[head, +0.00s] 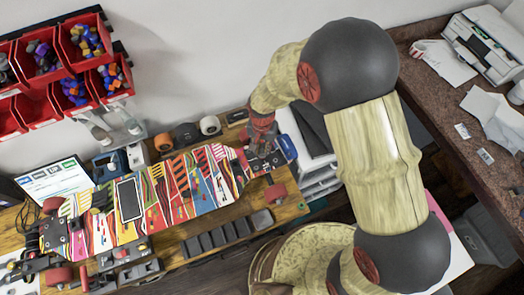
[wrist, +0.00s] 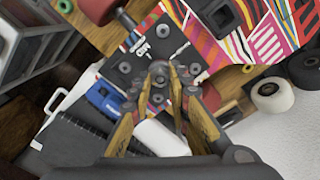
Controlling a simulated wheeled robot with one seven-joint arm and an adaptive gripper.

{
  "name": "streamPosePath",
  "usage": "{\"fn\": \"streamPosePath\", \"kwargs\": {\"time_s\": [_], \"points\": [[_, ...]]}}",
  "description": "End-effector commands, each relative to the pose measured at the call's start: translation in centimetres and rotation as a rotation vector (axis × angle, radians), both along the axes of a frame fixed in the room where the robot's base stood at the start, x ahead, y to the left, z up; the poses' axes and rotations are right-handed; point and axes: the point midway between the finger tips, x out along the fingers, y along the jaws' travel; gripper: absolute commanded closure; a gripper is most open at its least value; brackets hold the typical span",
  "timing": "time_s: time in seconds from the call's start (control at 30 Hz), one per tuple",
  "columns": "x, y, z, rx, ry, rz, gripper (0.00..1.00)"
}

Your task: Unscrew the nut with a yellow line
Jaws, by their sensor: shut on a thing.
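In the wrist view my gripper (wrist: 160,76) is closed around a small dark nut (wrist: 158,68) on the metal base plate at one end of the skateboard. Its two wood-textured fingers come in from below, one on each side. I cannot make out a yellow line on this nut. Other round dark nuts or bolts, one at the plate's upper part (wrist: 163,30) and one to the left (wrist: 125,67), show around it. In the head view my gripper (head: 263,140) is at the right end of the patterned skateboard (head: 185,190), and the nut is hidden there.
A phone (head: 129,199) lies on the board. Red wheels, one at the lower right (head: 275,193), stick out near my gripper. Loose wheels (head: 210,125) stand behind the board. A blue item (wrist: 105,98) and a white cylinder (wrist: 162,138) are close to my fingers.

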Motion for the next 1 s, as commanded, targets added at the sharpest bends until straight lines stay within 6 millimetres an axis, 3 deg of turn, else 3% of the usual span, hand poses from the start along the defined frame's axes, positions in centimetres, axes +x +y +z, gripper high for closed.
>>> {"fn": "streamPosePath", "kwargs": {"time_s": [0.4,0.8,1.0], "points": [[-0.01,-0.01,0.00,0.000,0.000,0.023,1.00],[0.05,0.03,0.08,0.000,0.000,0.453,1.00],[0.05,0.03,0.07,0.000,0.000,0.504,1.00]]}}
